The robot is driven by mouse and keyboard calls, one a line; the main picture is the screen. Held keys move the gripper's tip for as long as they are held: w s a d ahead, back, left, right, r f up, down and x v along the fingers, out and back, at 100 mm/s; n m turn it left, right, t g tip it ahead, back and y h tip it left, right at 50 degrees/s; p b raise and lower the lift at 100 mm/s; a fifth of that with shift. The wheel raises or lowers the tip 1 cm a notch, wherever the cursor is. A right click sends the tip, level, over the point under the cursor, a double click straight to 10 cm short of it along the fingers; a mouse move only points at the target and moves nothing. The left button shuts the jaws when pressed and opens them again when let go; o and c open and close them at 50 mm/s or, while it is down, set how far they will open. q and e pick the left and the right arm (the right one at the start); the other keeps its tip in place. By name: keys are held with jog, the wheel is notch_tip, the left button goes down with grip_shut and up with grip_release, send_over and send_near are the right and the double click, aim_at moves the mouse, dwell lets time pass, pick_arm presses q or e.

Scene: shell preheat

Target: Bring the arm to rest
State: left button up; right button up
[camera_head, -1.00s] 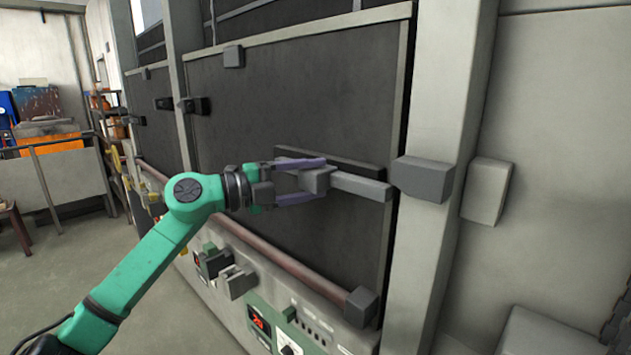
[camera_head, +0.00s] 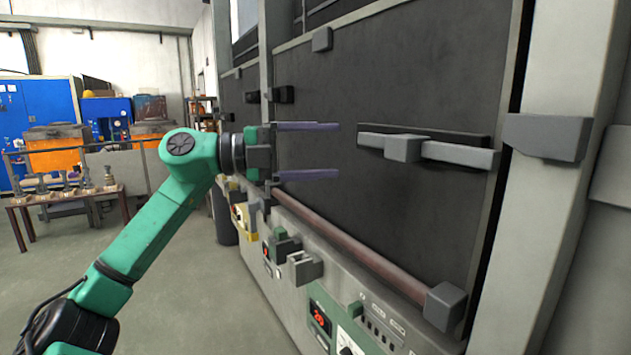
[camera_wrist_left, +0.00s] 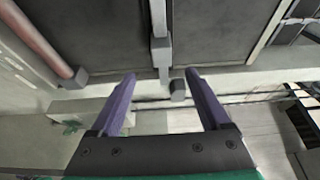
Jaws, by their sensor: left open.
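My left gripper (camera_head: 325,151) is open and empty at the end of my green arm. Its two purple fingers point right in the head view, one above the other with a wide gap. To their right, apart from them, a grey latch handle (camera_head: 403,149) lies across the dark door panel (camera_head: 430,90). In the left wrist view the open fingers (camera_wrist_left: 158,90) show in the lower middle. The handle (camera_wrist_left: 161,50) stands ahead between them, beyond the fingertips. My right gripper is not in view.
A reddish rail (camera_head: 350,243) runs along the door's lower edge, above a control panel (camera_head: 345,325) with a red display. A grey block (camera_head: 547,137) sits on the post at right. A low table (camera_head: 70,197) with metal parts stands at far left. Floor (camera_head: 190,290) is clear.

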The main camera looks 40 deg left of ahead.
pick_arm(q)
jog(key=shift+s+a+r, duration=0.1)
jog(key=shift+s+a, duration=0.3)
